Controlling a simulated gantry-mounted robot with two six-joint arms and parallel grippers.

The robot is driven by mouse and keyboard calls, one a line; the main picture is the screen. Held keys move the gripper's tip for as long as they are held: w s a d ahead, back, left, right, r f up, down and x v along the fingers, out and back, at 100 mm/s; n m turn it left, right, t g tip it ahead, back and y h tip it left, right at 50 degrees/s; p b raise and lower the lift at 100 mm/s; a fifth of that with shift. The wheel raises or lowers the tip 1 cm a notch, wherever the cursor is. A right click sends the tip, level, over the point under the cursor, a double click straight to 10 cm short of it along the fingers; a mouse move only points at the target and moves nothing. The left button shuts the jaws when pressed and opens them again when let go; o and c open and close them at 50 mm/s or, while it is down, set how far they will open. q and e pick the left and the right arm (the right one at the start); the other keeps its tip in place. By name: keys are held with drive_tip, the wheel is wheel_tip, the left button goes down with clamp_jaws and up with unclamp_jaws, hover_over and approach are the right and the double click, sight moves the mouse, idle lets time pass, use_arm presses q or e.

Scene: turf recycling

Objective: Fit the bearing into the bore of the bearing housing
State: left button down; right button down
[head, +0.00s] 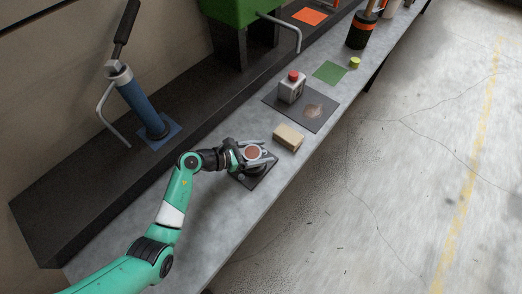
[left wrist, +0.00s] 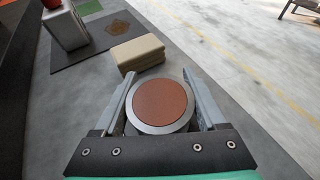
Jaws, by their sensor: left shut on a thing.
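My left gripper (head: 262,152) is shut on a round part, which I take to be the bearing (head: 253,153). It has a flat reddish-brown face and a grey rim. In the left wrist view the bearing (left wrist: 160,106) sits between the two grey fingers (left wrist: 161,98). A dark square base (head: 262,178) with a dark rounded body lies directly under the gripper on the bench; it looks like the bearing housing. The bore is hidden by the gripper and the bearing, so I cannot tell whether the bearing is above it or in it. My right gripper is not in view.
A tan block (head: 288,137) lies just beyond the gripper. Behind it, a grey box with a red button (head: 291,90) stands on a dark mat (head: 318,122). A blue lever press (head: 142,105) stands to the left. The near bench end (head: 207,235) is clear.

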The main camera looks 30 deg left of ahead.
use_arm(q)
drive_tip(key=shift+f+b, duration=1.2)
drive_tip(key=shift+f, duration=0.35)
unclamp_jaws()
drive_tip(key=shift+s+a+r, duration=0.2)
drive_tip(key=shift+s, duration=0.05)
drive_tip(key=p+v, duration=0.3)
drive_tip(key=v, duration=0.7)
drive_tip(key=shift+p, duration=0.3)
drive_tip(key=shift+s+a+r, duration=0.2)
drive_tip(key=shift+s, duration=0.15)
